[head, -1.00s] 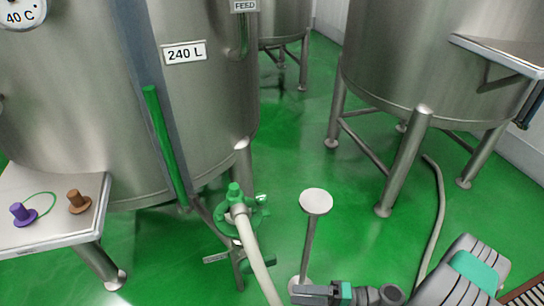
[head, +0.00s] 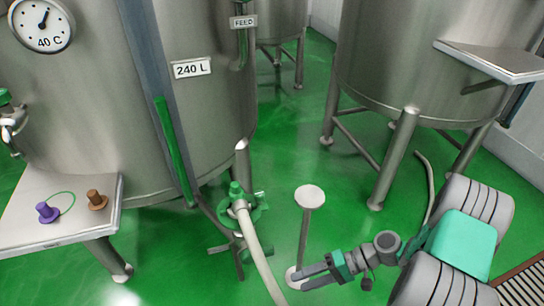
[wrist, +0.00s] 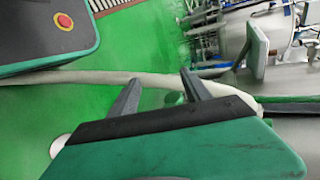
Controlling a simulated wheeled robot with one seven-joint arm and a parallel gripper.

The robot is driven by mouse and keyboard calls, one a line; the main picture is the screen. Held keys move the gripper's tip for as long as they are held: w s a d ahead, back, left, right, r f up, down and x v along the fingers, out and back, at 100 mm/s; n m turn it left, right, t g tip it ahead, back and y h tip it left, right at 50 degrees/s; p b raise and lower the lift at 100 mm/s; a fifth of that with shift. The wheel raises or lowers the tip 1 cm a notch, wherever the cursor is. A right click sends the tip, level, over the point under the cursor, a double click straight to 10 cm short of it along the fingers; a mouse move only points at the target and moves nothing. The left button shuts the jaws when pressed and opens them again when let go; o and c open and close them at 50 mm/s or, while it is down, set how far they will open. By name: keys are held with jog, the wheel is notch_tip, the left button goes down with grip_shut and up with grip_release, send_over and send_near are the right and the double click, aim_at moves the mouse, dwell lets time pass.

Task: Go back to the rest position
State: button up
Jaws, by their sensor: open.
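My gripper (head: 300,277) is at the bottom right of the head view, with its fingers pointing left. Its jaws are apart with nothing between them. They overlap the foot of the small round-topped stand (head: 311,198) in the picture; I cannot tell the gap in depth. In the wrist view, my gripper (wrist: 158,86) shows two dark, separated fingers. A pale hose (wrist: 90,76) passes beyond them. My arm, with grey and teal links, reaches in from the lower right.
A 240 L tank (head: 190,120) fills the left, with a hose (head: 258,250) at its green outlet valve (head: 240,205). A side shelf (head: 85,205) holds a purple knob (head: 47,212) and a brown knob (head: 96,200). Another tank (head: 420,60) stands right. Green floor (head: 300,130) lies between.

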jog(key=d+r+t+h+p, duration=0.2)
jog(key=r+h+p, duration=0.4)
jog(key=r, duration=1.5)
jog(key=d+r+t+h+p, duration=0.3)
jog(key=r+h+p, duration=0.3)
jog(key=r+p, duration=0.7)
notch_tip(320, 180, up, 8)
jog(key=shift+w+d+f+m+h, duration=0.1)
jog(key=shift+w+d+m+h, duration=0.05)
jog(key=shift+d+m+h, duration=0.2)
